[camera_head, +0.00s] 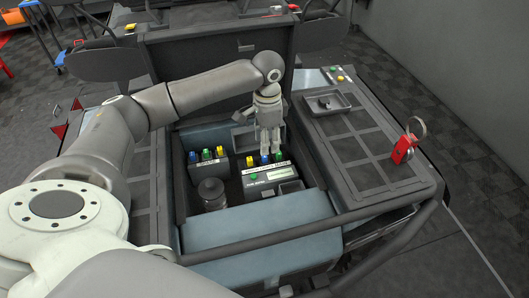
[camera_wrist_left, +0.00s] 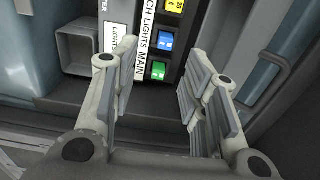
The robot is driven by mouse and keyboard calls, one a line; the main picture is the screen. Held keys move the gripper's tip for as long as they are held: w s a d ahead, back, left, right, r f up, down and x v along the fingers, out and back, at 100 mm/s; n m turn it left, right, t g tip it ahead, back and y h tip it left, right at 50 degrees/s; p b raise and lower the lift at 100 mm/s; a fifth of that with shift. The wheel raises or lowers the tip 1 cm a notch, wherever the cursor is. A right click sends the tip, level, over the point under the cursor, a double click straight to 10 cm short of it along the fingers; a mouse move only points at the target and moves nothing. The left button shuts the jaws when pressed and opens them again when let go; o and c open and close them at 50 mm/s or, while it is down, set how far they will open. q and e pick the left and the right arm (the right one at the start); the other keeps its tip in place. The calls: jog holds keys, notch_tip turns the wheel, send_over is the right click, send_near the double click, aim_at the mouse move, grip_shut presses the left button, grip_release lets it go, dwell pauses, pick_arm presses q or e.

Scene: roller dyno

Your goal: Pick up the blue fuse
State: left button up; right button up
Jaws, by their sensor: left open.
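A blue fuse (camera_wrist_left: 165,41) sits in a dark fuse block labelled for lights, between a yellow fuse (camera_wrist_left: 175,6) and a green fuse (camera_wrist_left: 158,70). In the head view this blue fuse (camera_head: 264,159) is just below my left fingertips. My left gripper (camera_head: 271,150) points down over the block. In the left wrist view the left gripper (camera_wrist_left: 158,75) is open and empty, its fingers spread to either side of the row, nearest the green fuse. Contact with the fuses cannot be made out. My right gripper is not in view.
The bay's walls enclose both blocks. A red clip (camera_head: 403,150) is on the right panel.

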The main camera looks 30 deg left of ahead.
aim_at(264, 159)
pick_arm(q)
jog(key=f, duration=0.2)
jog(key=f+p, duration=0.1)
jog(key=f, duration=0.3)
jog(key=shift+w+a+p, duration=0.15)
jog(key=shift+a+p, duration=0.1)
jog(key=shift+p, duration=0.1)
jog(key=shift+f, duration=0.25)
jog(key=shift+c, duration=0.3)
jog(key=c, duration=0.7)
